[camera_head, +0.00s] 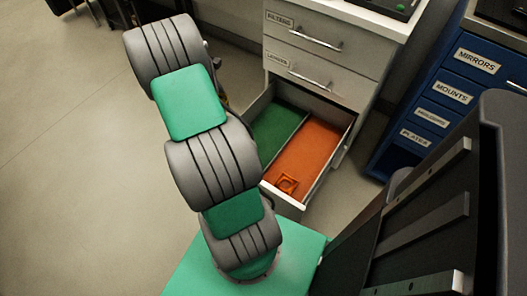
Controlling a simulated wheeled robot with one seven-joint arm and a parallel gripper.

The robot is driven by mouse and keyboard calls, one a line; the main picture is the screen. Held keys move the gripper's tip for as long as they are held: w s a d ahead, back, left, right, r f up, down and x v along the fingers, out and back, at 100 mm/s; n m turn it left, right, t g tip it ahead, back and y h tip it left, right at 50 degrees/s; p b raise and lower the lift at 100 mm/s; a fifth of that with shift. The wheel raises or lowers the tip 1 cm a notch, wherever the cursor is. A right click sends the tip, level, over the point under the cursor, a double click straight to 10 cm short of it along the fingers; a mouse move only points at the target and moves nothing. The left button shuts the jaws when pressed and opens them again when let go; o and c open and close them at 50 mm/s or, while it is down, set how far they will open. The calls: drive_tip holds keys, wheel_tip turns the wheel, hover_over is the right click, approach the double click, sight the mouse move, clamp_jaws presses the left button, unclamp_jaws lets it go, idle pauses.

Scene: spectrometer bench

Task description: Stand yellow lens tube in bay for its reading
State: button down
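No yellow lens tube can be made out in the head view. A bay for it cannot be picked out with certainty either. An open bottom drawer (284,201) shows a green-floored left compartment (277,128) and an orange-floored right compartment (312,150).
The drawer belongs to a white cabinet (325,58) with two closed drawers above. A dark device (385,6) stands on its top. A blue cabinet (447,92) with labelled drawers, including MIRRORS and MOUNTS, stands right. Open floor (75,150) lies left. A dark slatted structure fills the lower right.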

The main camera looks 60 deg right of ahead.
drive_tip(key=n+b, duration=0.2)
drive_tip(key=b, duration=0.7)
hover_over(265, 141)
drive_tip(key=w, duration=0.1)
wheel_tip(265, 141, down, 18)
drive_tip(key=shift+h, duration=0.3)
drive_tip(key=f+b, duration=0.1)
drive_tip(key=f, duration=0.2)
drive_tip(key=f+b, duration=0.2)
drive_tip(key=f, duration=0.1)
drive_tip(key=a+f+b, duration=0.1)
drive_tip(key=f, duration=0.3)
drive_tip(key=shift+w, duration=0.15)
drive_tip(key=shift+b, duration=0.3)
drive_tip(key=shift+f, duration=0.2)
drive_tip(key=c, duration=0.7)
unclamp_jaws()
drive_tip(key=shift+o, duration=0.2)
drive_tip(key=p+v, duration=0.5)
drive_tip(key=v, duration=0.7)
drive_tip(key=shift+r+p, duration=0.25)
drive_tip(key=shift+p, duration=0.05)
